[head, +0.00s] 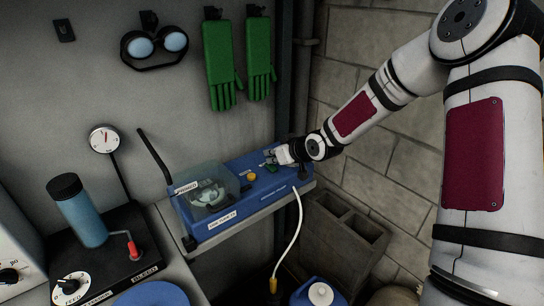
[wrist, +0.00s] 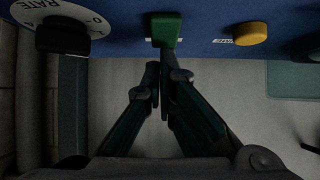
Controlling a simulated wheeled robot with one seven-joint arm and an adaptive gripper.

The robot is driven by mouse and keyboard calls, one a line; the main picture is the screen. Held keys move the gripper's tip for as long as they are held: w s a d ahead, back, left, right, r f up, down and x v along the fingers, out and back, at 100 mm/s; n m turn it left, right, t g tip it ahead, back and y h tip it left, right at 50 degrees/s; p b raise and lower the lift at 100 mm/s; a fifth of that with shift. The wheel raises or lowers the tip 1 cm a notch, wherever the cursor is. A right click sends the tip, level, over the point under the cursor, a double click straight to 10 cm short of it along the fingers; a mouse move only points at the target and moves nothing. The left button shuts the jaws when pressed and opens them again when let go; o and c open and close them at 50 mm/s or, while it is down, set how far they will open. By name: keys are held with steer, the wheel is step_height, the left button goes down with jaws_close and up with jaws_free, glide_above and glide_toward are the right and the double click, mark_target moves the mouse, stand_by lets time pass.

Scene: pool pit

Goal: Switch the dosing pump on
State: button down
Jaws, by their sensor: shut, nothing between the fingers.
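The dosing pump (head: 232,205) is a blue box on a shelf against the wall, with a clear cover at its left end. Its blue face (wrist: 200,45) spans the top of the wrist view. A green switch (wrist: 166,28) stands out from that face. My gripper (head: 271,156) is over the pump's right end in the head view. I cannot tell the switch's position.
A yellow knob (wrist: 250,33) is right of the switch, and a black knob on a white RATE dial (wrist: 62,38) is left. A white hose (head: 299,215) hangs from the pump. A block wall (head: 370,130) stands close on the right. Green gloves (head: 222,65) hang above.

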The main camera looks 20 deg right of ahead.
steer(key=shift+w+a+f, duration=0.15)
steer(key=shift+w+f, duration=0.2)
steer(key=shift+f, duration=0.1)
steer(key=shift+s, duration=0.15)
steer(key=shift+s+d+p, duration=0.35)
steer(key=shift+s+p, duration=0.15)
steer(key=shift+s, duration=0.2)
steer(key=shift+s+d, duration=0.1)
steer(key=v, duration=1.1)
steer(key=shift+s+r, duration=0.25)
steer(key=shift+r, duration=0.15)
steer(key=shift+r, duration=0.1)
